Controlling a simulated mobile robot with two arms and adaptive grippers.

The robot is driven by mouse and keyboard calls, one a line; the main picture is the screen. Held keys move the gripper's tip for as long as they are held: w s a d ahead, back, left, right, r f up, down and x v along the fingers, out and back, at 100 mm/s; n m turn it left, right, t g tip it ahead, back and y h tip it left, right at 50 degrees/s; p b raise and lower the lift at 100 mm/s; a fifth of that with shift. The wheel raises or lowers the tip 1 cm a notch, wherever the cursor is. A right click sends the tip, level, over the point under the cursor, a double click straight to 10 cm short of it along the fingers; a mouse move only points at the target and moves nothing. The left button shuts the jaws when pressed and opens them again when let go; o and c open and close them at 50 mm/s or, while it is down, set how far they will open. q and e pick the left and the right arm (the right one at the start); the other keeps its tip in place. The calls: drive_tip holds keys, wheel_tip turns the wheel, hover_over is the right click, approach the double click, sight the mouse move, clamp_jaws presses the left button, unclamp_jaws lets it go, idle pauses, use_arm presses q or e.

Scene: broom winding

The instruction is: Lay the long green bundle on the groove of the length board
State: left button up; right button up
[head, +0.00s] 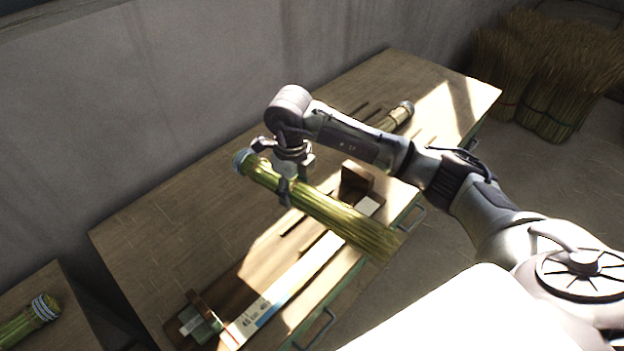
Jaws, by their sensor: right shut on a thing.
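The long green bundle (335,215) is in my right gripper (284,172), which is shut on it near its banded left end. It is held in the air, slanting from upper left to lower right across the length board (284,285). The board lies along the table's front edge, with a pale marked strip, a brown block (356,182) at its far end and another upright piece (204,311) at its near end. The bundle hides part of the board, and the groove is hard to make out. My left gripper is out of view.
A shorter bundle (397,117) lies at the table's far end. Another green bundle (28,320) with a pale band lies on a separate surface at lower left. The wooden table (160,225) is bare on its left. Straw sheaves (550,85) stand on the floor at upper right.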

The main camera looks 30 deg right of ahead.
sight(312, 225)
use_arm(q)
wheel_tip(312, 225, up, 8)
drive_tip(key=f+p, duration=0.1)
drive_tip(key=p, duration=0.5)
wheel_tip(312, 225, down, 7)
drive_tip(key=b, duration=0.7)
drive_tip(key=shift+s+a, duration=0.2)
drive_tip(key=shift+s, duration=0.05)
use_arm(e)
drive_tip(key=d+f+m, duration=0.1)
drive_tip(key=f+m, duration=0.3)
drive_tip(key=m, duration=0.2)
drive_tip(key=d+f+m, duration=0.2)
drive_tip(key=f+m, duration=0.3)
drive_tip(key=m, duration=0.1)
drive_tip(key=d+f+m, duration=0.1)
drive_tip(key=f+m, duration=0.3)
drive_tip(key=m, duration=0.3)
drive_tip(key=shift+d+f, duration=0.15)
drive_tip(key=shift+d, duration=0.15)
drive_tip(key=o, duration=1.3)
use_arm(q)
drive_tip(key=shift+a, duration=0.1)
use_arm(e)
wheel_tip(312, 225, up, 12)
drive_tip(key=shift+r, duration=0.1)
